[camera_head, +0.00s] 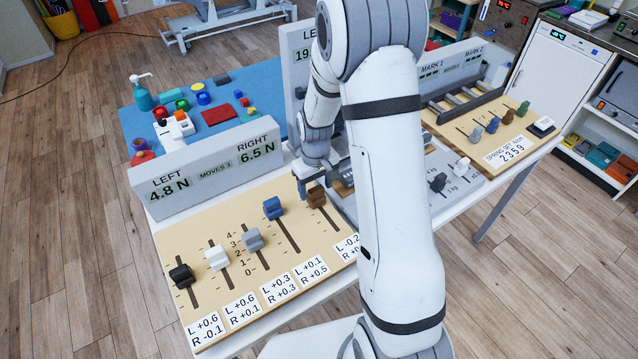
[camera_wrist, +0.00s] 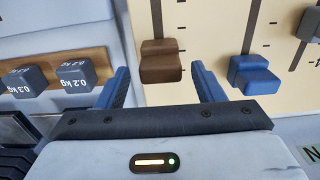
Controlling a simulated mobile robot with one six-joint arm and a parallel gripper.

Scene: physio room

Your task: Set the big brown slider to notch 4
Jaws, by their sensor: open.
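The big brown slider (camera_head: 316,196) is the rightmost knob visible on the near tan panel (camera_head: 209,297). Its slot runs from the knob toward the panel's front edge, so it stands toward the slot's far end. Its exact notch cannot be read. My gripper (camera_head: 320,178) is open at the slider's far side, partly hidden by my arm. In the wrist view the brown slider (camera_wrist: 160,62) lies between the fingertips of my gripper (camera_wrist: 159,72), with a gap on each side. A scale from 0 to 4 (camera_head: 238,253) stands left of the grey slider.
Beside it are blue (camera_head: 272,207), grey (camera_head: 253,239), white (camera_head: 216,257) and black (camera_head: 181,276) sliders. Weights (camera_wrist: 75,75) lie beside my gripper.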

